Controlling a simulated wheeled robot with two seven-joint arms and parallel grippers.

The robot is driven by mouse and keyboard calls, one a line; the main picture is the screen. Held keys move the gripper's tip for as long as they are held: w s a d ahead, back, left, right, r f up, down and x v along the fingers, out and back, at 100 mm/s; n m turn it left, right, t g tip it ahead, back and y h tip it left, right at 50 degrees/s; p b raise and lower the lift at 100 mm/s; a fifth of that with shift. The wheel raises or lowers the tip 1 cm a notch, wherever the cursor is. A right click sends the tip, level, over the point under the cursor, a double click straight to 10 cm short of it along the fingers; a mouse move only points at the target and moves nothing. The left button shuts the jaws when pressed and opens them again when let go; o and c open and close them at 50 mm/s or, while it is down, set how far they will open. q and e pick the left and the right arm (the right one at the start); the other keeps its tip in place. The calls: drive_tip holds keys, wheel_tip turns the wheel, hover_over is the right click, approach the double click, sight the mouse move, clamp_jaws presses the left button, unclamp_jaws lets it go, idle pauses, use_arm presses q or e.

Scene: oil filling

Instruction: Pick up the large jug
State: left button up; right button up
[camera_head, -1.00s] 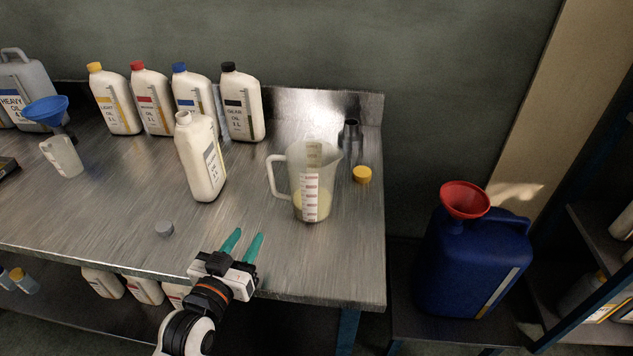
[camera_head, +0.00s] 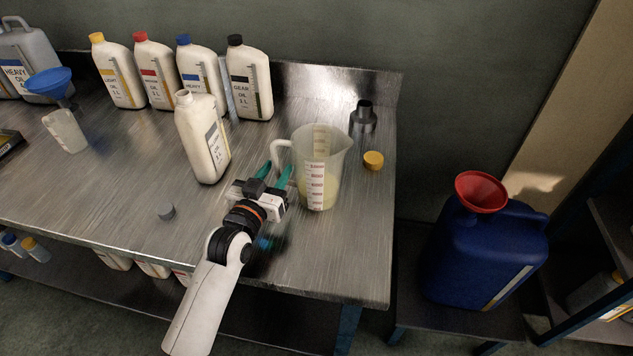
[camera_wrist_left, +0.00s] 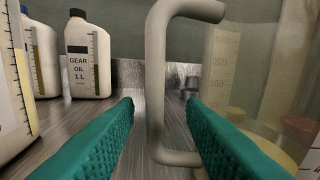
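The large jug (camera_head: 322,172) is a translucent measuring jug with red scale marks and some yellowish liquid. It stands upright on the metal bench near its right end, with its handle toward the left. My left gripper (camera_head: 277,174) is open just in front of the handle, with teal fingers pointing at it. In the left wrist view the jug's handle (camera_wrist_left: 156,85) stands upright between the two open fingers (camera_wrist_left: 158,125), seemingly just ahead of them or at their tips; contact is not visible. The jug body (camera_wrist_left: 258,80) is at the right. My right gripper is not in view.
An uncapped white bottle (camera_head: 203,138) stands left of the jug. Several oil bottles line the back. A blue canister (camera_head: 480,262) with a red funnel stands right.

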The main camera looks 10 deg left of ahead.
use_arm(q)
drive_tip(key=w, duration=0.3)
drive_tip(key=shift+w+d, duration=0.25)
drive_tip(key=shift+w, duration=0.15)
clamp_jaws()
drive_tip(key=shift+r, duration=0.1)
